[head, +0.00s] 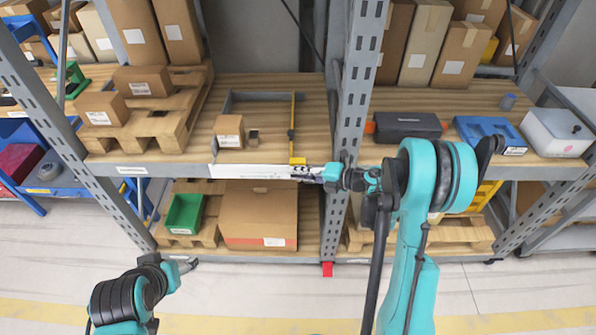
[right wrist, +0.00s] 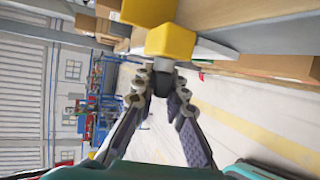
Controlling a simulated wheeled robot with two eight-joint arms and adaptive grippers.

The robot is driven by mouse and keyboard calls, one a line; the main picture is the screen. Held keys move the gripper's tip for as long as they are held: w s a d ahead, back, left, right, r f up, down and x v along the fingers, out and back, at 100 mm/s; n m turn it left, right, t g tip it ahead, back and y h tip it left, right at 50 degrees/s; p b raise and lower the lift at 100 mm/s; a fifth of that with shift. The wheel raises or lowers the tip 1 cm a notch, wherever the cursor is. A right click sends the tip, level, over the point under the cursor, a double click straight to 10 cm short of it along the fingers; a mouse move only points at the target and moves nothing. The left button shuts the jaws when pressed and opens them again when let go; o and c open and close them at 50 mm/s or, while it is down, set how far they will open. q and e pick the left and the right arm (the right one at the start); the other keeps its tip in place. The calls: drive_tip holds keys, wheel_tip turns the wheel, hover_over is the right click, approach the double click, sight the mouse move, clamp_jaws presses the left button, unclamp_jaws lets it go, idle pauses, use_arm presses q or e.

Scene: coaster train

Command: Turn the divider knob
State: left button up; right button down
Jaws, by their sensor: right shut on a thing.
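The divider (head: 293,125) shows in the head view as a thin frame on the middle shelf, with a yellow strip along its right side. A yellow block (head: 297,160) sits at its front end by the shelf edge. It also shows in the right wrist view (right wrist: 170,42). Below that block, a dark knob (right wrist: 163,65) lies between the fingertips of my right gripper (head: 305,174). The right gripper is shut on the knob; its fingers hide part of it. My left gripper (head: 184,264) is low at the left, away from the shelf; its jaws are too small to read.
A small carton (head: 229,131) stands on the shelf left of the divider. A grey rack post (head: 355,90) rises just right of my right gripper. A green bin (head: 184,213) and a large carton (head: 262,212) are on the shelf below. The floor in front is clear.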

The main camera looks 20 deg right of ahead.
drive_tip(key=shift+w, duration=0.1)
drive_tip(key=c, duration=1.6)
unclamp_jaws()
drive_tip(key=shift+d, duration=0.1)
drive_tip(key=shift+o, duration=0.2)
drive_tip(key=v, duration=1.2)
drive_tip(key=shift+d, duration=0.1)
